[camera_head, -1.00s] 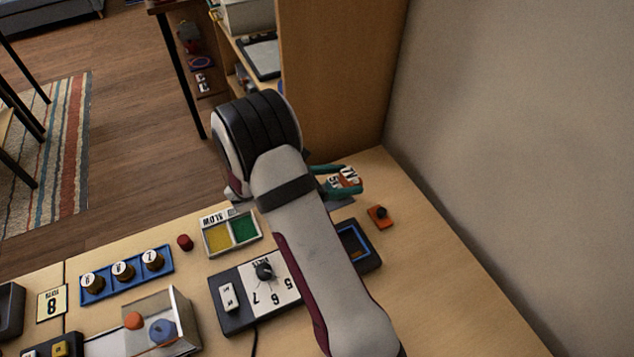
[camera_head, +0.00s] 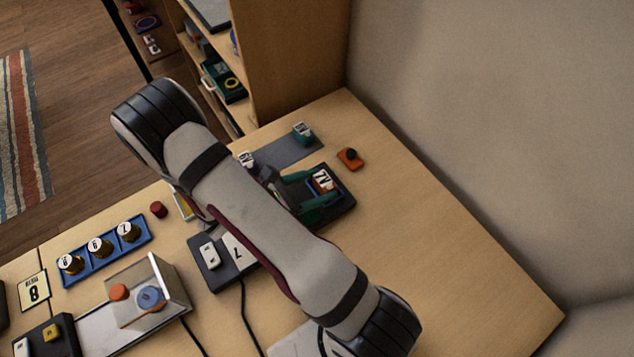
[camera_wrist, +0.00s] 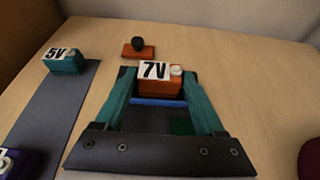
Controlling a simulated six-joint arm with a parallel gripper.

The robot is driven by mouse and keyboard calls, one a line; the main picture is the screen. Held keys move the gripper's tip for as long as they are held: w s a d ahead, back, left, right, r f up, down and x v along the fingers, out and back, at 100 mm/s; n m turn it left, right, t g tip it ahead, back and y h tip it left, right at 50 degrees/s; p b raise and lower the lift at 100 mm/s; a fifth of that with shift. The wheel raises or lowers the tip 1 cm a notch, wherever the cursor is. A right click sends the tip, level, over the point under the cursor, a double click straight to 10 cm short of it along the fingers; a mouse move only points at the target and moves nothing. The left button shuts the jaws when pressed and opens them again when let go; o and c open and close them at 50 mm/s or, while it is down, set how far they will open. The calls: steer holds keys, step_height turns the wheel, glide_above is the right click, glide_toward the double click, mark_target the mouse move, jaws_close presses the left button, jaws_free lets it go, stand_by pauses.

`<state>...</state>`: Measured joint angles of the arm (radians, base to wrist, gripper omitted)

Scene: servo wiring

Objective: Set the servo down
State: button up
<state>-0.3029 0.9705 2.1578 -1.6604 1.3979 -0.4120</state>
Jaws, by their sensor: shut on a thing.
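The orange servo (camera_head: 323,184) has a white 7V label and is held between the teal fingers of my gripper (camera_head: 305,193). In the wrist view the servo (camera_wrist: 160,87) sits between the fingertips, label up, with a white round horn at its right. My gripper is shut on it. The servo is at the blue-rimmed bay of a dark box (camera_head: 347,199); a blue rim edge (camera_wrist: 158,102) shows just in front of it in the wrist view. I cannot tell whether it rests on the bay floor. My arm hides part of the box.
A grey mat (camera_head: 283,150) holds a teal 5V servo (camera_head: 303,132) and another servo (camera_head: 246,160). An orange block with a black knob (camera_head: 350,158) stands close by. A dial box (camera_head: 218,262) and a blue tray (camera_head: 105,249) lie left. The right tabletop is clear.

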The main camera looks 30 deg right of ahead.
steer(key=o, duration=1.4)
steer(key=shift+f, duration=0.1)
steer(key=shift+c, duration=0.2)
steer(key=v, duration=1.2)
steer(key=s+d+r+m+g+y, duration=0.2)
steer(key=s+r+m+g+y, duration=0.25)
steer(key=s+r+m, duration=0.45)
steer(key=s+a+r+m+t+y, duration=0.4)
steer(key=s+a+m+y, duration=0.2)
steer(key=m+y, duration=0.4)
steer(key=m, duration=0.4)
steer(key=shift+s+a+r+m+y, duration=0.2)
steer(key=shift+s+m+y, duration=0.1)
steer(key=shift+s+y, duration=0.05)
